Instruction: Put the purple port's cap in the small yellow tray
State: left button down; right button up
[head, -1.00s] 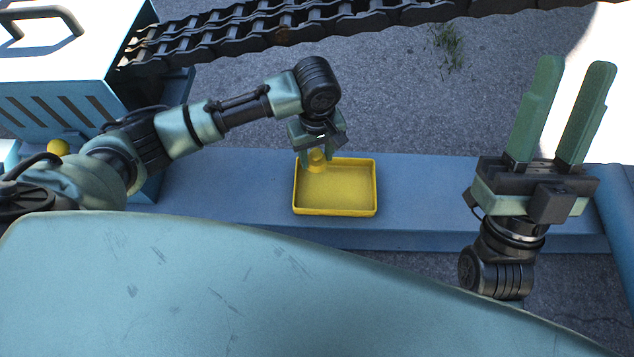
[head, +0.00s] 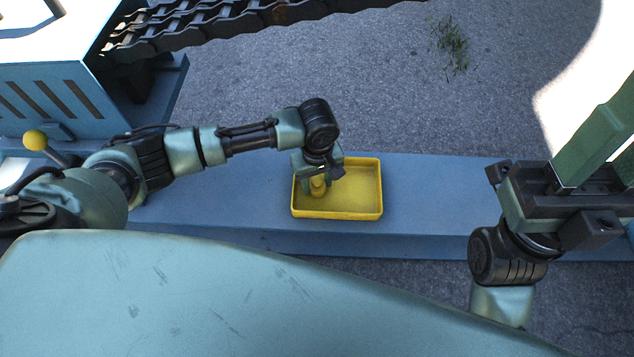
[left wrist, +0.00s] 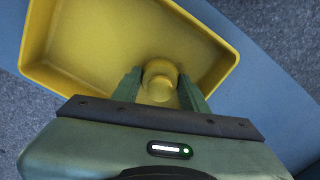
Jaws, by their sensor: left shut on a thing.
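The small yellow tray (head: 352,214) sits on a blue ledge, and it also fills the upper part of the left wrist view (left wrist: 100,40). My left gripper (head: 317,184) is over the tray's left part, pointing down. It is shut on a yellow cap (head: 318,188). In the left wrist view the cap (left wrist: 160,82) shows between the two green fingers, inside the tray's outline near a wall. I cannot tell whether the cap touches the tray floor. My right gripper (head: 598,130) is at the right edge, empty, its fingers apart and pointing up. The purple port is not in view.
The blue ledge (head: 430,185) runs across the middle, clear to the right of the tray. A yellow-knobbed lever (head: 36,140) and a slotted blue-white cabinet (head: 50,95) stand at the left. A dark chain (head: 220,25) crosses the top. Grey asphalt lies behind.

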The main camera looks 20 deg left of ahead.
pick_arm(q)
jog(key=c, duration=0.7)
grip_release()
jog(key=shift+c, duration=0.2)
